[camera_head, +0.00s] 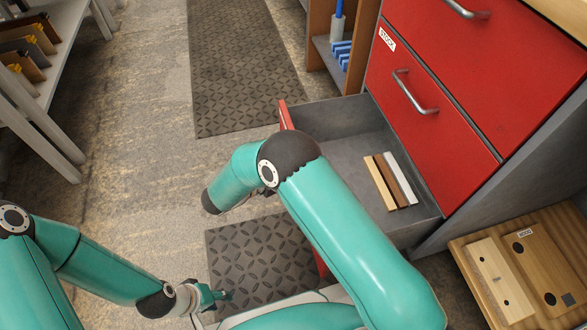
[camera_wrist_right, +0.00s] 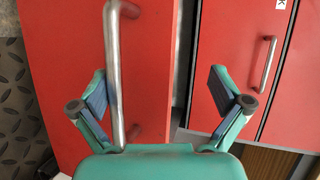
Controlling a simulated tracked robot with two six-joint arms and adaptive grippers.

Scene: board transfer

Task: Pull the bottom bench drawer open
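The bottom bench drawer (camera_head: 325,115) is pulled out from the red bench, with its grey inside showing. Its red front (camera_head: 286,116) is mostly hidden behind my right arm in the head view. In the right wrist view the drawer's metal handle (camera_wrist_right: 114,70) stands between the fingers of my right gripper (camera_wrist_right: 157,85), close to the left finger. The fingers are wide apart. In the head view the right gripper is hidden by its own arm. My left gripper (camera_head: 220,296) is low over the floor mat, away from the drawer; its fingers are too small to read.
Several thin boards (camera_head: 390,181) lie in the drawer. A closed red drawer (camera_head: 430,110) with a handle is above. A wooden fixture (camera_head: 470,250) is at lower right, a shelf rack (camera_head: 45,95) at upper left. Dark mats (camera_head: 240,60) lie on open floor.

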